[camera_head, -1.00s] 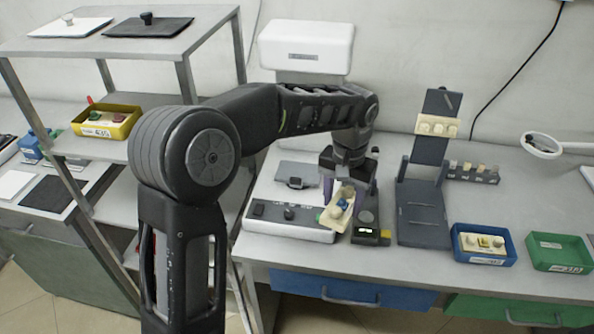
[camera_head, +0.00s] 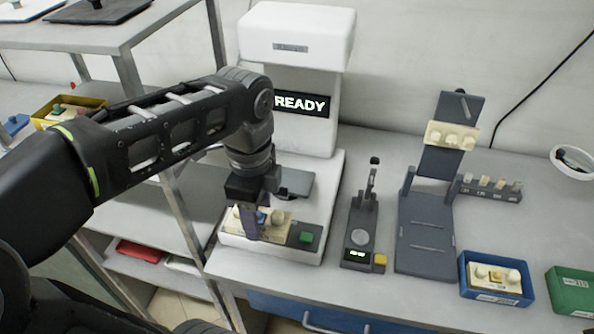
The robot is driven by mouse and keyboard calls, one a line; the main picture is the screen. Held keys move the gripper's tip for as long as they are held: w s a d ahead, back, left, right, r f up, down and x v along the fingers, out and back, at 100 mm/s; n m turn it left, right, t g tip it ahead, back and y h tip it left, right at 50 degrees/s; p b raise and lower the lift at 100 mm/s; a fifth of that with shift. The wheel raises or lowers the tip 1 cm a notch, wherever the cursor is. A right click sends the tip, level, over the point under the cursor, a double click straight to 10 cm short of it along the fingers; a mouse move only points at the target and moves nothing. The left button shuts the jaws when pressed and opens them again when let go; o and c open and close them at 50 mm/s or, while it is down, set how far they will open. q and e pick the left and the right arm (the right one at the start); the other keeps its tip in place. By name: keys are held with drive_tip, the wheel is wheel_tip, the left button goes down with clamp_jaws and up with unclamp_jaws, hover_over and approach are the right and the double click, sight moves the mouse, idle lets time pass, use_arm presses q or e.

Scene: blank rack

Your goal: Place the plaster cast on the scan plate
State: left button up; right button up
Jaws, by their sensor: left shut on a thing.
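The plaster cast (camera_head: 273,232) is a cream slab with rounded knobs, one blue and one yellowish. My left gripper (camera_head: 260,222) points down and is shut on it, holding it over the front of the white scanner (camera_head: 290,116). The dark scan plate (camera_head: 299,184) lies on the scanner's base, just behind the gripper and cast, and is partly hidden by the gripper. The cast appears in front of the plate, covering part of the control panel; its height above the base is hard to tell. My right gripper is not in view.
The scanner display reads READY and a green button (camera_head: 306,237) shows on its panel. To the right stand a small dark device (camera_head: 357,225), a dark stand (camera_head: 424,230) with another cast (camera_head: 452,135), a blue bin (camera_head: 497,297) and a green bin (camera_head: 572,305). A shelf rack (camera_head: 118,42) stands left.

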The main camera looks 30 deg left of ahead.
use_arm(q)
drive_tip(key=shift+s, duration=0.2)
drive_tip(key=shift+w, duration=0.1)
drive_tip(key=p, duration=0.5)
hover_over(288, 178)
drive_tip(key=shift+s+f, duration=0.25)
drive_tip(key=shift+f, duration=0.75)
wheel_tip(288, 178, down, 4)
drive_tip(key=shift+f+p, duration=0.2)
drive_tip(key=shift+p, duration=0.3)
drive_tip(key=shift+w+f, duration=0.15)
drive_tip(key=shift+f, duration=0.15)
